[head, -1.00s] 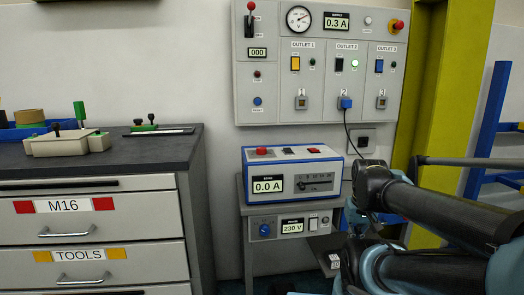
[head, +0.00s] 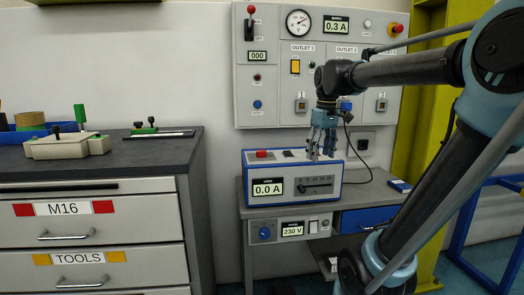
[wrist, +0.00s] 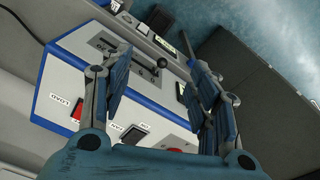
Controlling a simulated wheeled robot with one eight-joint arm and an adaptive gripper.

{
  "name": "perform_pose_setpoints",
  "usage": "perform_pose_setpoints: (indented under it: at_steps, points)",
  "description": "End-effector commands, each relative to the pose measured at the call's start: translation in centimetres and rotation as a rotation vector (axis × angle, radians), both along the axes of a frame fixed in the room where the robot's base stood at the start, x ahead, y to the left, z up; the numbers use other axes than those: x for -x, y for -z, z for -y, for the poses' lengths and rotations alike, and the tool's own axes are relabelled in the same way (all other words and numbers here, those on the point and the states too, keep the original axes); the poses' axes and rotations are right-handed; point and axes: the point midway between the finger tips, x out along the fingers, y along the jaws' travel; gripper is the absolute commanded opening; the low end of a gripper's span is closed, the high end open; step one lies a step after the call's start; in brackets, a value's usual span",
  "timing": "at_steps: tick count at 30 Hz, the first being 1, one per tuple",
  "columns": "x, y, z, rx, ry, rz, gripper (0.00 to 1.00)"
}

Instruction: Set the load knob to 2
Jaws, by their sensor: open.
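The load box (head: 247,181) is a white and blue unit on the grey stand. Its display (head: 268,187) reads 0.0 A. The load knob (head: 301,187) is a small dark knob at the left end of a horizontal scale, whose numbers are too small to read. In the wrist view, the knob (wrist: 162,62) is a dark ball on a stem near one end of the slot. My gripper (head: 322,155) is open and empty, pointing down over the box's upper right part. In the wrist view, the knob shows between the fingers (wrist: 155,47), apart from them.
A red button (head: 262,154) and switches are on the box's top. A supply unit (head: 290,229) showing 230 V is below. The outlet panel (head: 270,80) is on the wall behind, with a cable hanging down. A drawer cabinet (head: 100,215) stands left.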

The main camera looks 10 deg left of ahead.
Motion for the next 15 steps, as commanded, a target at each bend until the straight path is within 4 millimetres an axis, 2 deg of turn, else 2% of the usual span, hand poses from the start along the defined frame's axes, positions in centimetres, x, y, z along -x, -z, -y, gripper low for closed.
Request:
perform_pose_setpoints:
  at_steps: [1,6,15]
  points:
    - [-1.3,-1.3,-1.2,0.002,-0.044,-0.007,0.55]
    - [-4.7,-5.0,-5.0,0.011,-0.192,-0.028,0.55]
    - [-10.1,-10.1,-12.6,0.023,-0.450,-0.067,0.55]
